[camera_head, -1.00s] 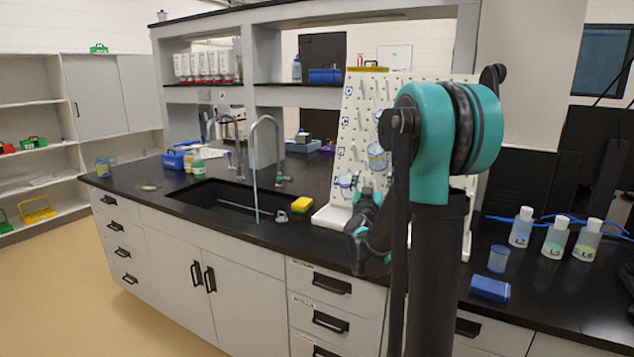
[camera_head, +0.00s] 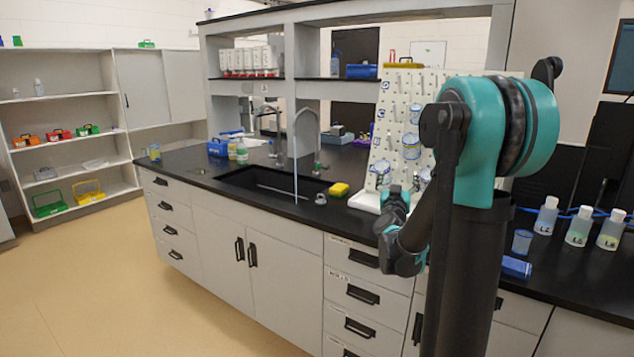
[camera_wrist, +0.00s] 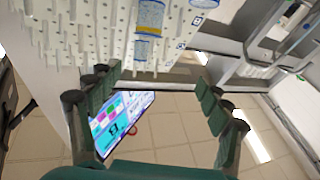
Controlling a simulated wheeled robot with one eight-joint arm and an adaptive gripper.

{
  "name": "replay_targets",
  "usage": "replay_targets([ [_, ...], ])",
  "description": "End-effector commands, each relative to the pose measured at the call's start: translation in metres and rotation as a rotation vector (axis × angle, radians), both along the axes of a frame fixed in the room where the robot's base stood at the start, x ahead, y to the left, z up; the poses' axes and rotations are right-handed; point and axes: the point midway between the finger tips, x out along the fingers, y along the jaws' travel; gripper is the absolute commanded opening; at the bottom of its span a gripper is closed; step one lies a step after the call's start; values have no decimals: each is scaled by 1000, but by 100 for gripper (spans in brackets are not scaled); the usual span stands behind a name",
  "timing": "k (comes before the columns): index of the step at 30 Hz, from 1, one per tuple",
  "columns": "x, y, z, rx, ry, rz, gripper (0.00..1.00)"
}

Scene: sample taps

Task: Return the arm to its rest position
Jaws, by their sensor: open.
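My arm, with teal and black links, stands at the right of the head view. Its end, with my gripper (camera_head: 395,200), shows in front of the counter edge, below the pegboard (camera_head: 388,110); the fingers are hard to make out there. In the wrist view, the two fingers of my gripper (camera_wrist: 160,97) are spread wide apart with nothing between them touching either one. The pegboard (camera_wrist: 95,35) fills the upper left of that view, with a blue-marked clear cup (camera_wrist: 149,18) on it. A lit screen (camera_wrist: 122,122) shows behind the left finger.
At the right are several labelled bottles (camera_head: 578,228), a clear blue cup (camera_head: 522,242) and a blue box (camera_head: 515,267). The floor (camera_head: 110,270) at the left is clear.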

Motion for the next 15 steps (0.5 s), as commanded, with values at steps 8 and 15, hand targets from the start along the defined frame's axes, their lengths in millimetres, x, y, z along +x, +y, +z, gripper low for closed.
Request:
replay_targets([
  [8,-12,32,-16,7,98,140,79],
  [15,-41,72,-55,31,285,308,79],
])
